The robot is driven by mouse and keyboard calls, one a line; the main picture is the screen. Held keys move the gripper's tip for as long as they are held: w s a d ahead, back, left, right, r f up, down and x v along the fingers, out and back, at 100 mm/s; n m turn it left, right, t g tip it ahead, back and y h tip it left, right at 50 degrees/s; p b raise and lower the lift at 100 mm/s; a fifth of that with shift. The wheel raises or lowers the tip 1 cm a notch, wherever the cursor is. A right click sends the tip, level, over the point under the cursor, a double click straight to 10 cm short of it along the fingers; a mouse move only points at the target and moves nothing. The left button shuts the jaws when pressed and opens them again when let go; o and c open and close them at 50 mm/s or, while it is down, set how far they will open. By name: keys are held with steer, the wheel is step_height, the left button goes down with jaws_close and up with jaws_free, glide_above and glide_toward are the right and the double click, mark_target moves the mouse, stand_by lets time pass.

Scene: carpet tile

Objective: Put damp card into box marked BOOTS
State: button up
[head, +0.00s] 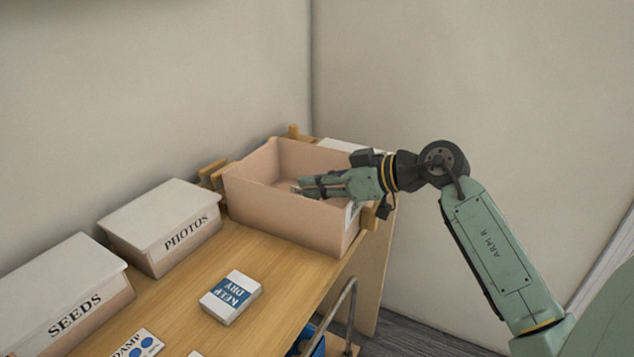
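A white card printed DAMP with blue dots (140,345) lies on the table at the bottom edge of the head view, partly cut off. An open pinkish cardboard box (285,215) stands at the table's far end. A pale label shows on its right side, mostly hidden or too oblique to read, so I cannot confirm the word BOOTS. My gripper (299,187) reaches from the right over the box's near right part, its fingertips pointing left at the opening. The finger gap is too small to judge, and I see nothing clearly held.
Lidded boxes marked PHOTOS (160,230) and SEEDS (75,295) stand along the wall at left. A KEEP DRY packet (231,297) lies mid-table. A pale flat thing (335,146) is behind the open box. A metal rail (345,305) and a blue item (312,342) are at the near edge.

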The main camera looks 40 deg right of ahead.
steer(key=shift+o, duration=0.8)
steer(key=shift+f, duration=0.35)
steer(key=shift+r, duration=0.1)
steer(key=shift+r+p, duration=0.4)
steer(key=shift+s+d+r, duration=0.15)
steer(key=shift+s, duration=0.05)
steer(key=b+v, duration=0.2)
steer(key=v, duration=0.9)
steer(key=shift+s+r+b, duration=0.15)
steer(key=shift+r+b, duration=0.2)
steer(key=shift+r, duration=0.1)
steer(key=shift+d, duration=0.15)
